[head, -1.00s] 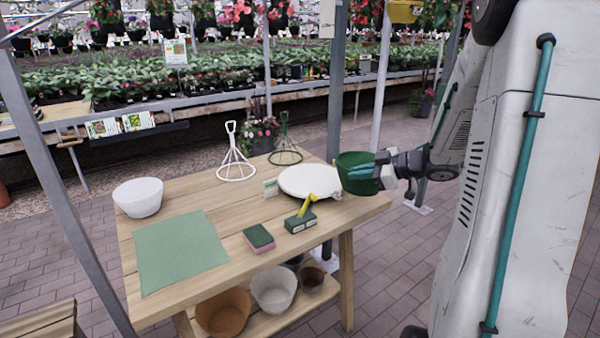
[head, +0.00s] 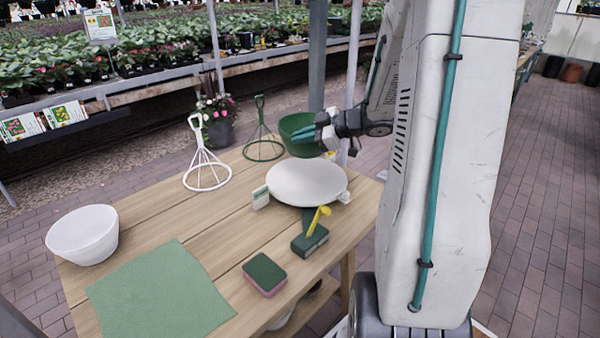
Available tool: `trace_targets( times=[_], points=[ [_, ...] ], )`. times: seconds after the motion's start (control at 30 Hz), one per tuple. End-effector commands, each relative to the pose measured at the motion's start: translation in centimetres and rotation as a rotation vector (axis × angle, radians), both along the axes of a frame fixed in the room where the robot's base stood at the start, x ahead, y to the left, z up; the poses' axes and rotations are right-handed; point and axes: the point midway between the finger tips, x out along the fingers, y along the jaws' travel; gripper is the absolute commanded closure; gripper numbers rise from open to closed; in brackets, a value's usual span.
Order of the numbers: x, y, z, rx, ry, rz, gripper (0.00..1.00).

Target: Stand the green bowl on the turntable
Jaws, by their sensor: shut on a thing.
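The green bowl (head: 296,127) is in the head view, held upright in the air by my gripper (head: 318,133), which is shut on its right side. The bowl appears just beyond the back edge of the turntable in the picture; its exact height over the table I cannot tell. The turntable (head: 305,183) is a white round disc at the right part of the wooden table, with nothing on its top. Part of the bowl's right side is hidden behind my gripper.
On the table (head: 225,225) are a white bowl (head: 83,235), a green cloth (head: 160,292), a sponge (head: 265,275), and a green block with a yellow tool (head: 310,240). A white wire stand (head: 206,170) and a green wire stand (head: 263,145) are behind.

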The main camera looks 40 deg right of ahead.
Motion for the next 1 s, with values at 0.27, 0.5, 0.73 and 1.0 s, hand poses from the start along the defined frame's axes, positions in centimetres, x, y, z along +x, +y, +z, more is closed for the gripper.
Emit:
trace_targets(
  times=[0.27,0.5,0.73,1.0],
  points=[
    [-0.2,-0.3,-4.8,0.006,0.004,-0.005,1.00],
    [-0.2,-0.4,-7.4,0.007,0.004,-0.006,1.00],
    [-0.2,-0.3,-9.8,0.005,0.003,-0.005,1.00],
    [-0.1,-0.3,-9.9,0.003,0.002,-0.004,1.00]
  ],
)
